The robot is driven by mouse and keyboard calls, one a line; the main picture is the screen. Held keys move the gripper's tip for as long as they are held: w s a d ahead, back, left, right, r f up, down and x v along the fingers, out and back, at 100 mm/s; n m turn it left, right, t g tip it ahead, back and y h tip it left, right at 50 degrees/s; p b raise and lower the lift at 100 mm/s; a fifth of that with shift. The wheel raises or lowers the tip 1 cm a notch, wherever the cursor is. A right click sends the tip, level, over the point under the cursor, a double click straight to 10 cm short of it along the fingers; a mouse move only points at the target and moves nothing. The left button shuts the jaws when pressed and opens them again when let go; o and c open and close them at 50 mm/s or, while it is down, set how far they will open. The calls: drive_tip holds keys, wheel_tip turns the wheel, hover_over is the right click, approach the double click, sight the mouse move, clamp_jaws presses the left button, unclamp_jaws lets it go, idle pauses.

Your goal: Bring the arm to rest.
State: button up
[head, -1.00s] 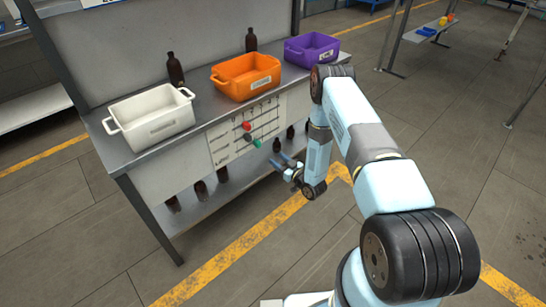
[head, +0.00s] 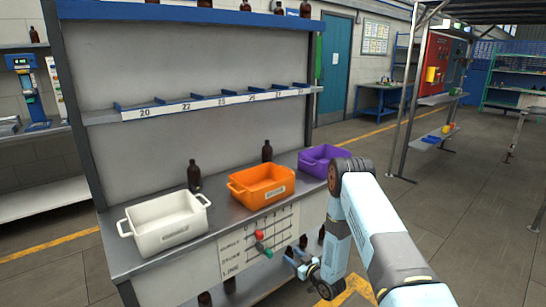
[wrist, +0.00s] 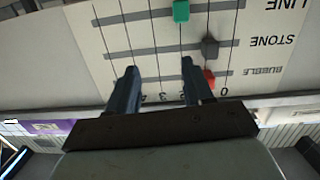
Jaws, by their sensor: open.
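My gripper (head: 294,252) is in front of the workbench, just right of the white slider panel (head: 234,262) on its front. In the wrist view its two dark blue fingers (wrist: 160,70) stand apart with nothing between them. There the panel appears upside down, with a green knob (wrist: 181,10), a grey knob (wrist: 210,47) and a red knob (wrist: 209,78) on its slots. Whether the fingertips touch the panel cannot be told. My arm reaches in from the lower right of the head view.
A white bin (head: 166,222), an orange bin (head: 262,186) and a purple bin (head: 323,160) stand on the bench top. Brown bottles (head: 194,176) stand behind the bins, and more on the shelf below. A numbered rack shelf (head: 215,101) runs above. Open floor (head: 470,210) lies right.

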drive_tip(key=w+d+r+h, duration=0.2)
drive_tip(key=w+r, duration=0.1)
drive_tip(key=r, duration=0.7)
drive_tip(key=w+d+r+h, duration=0.2)
drive_tip(key=w+r, duration=0.2)
drive_tip(key=r, duration=0.6)
drive_tip(key=s+d+r+m+g+h, duration=0.1)
drive_tip(key=s+d+r, duration=0.15)
drive_tip(key=r, duration=0.45)
drive_tip(key=s+d+r+m+g+h, duration=0.1)
drive_tip(key=s+d+r+h, duration=0.15)
drive_tip(key=r, duration=0.35)
drive_tip(key=s+d+r+m+h, duration=0.1)
drive_tip(key=s+d+r, duration=0.15)
drive_tip(key=r, duration=0.45)
drive_tip(key=s+d+r+m+g+h, duration=0.1)
drive_tip(key=s+d+r+m, duration=0.1)
drive_tip(key=s+r, duration=0.55)
drive_tip(key=s+d+r+m+g+h, duration=0.15)
drive_tip(key=s+r, duration=0.35)
drive_tip(key=s, duration=0.6)
drive_tip(key=s+r+m+g, duration=0.1)
drive_tip(key=s+r+g, duration=0.2)
drive_tip(key=s, duration=2.1)
drive_tip(key=shift+a+y, duration=0.35)
drive_tip(key=shift+y, duration=0.05)
drive_tip(key=shift+s+m, duration=0.1)
drive_tip(key=shift+m, duration=0.15)
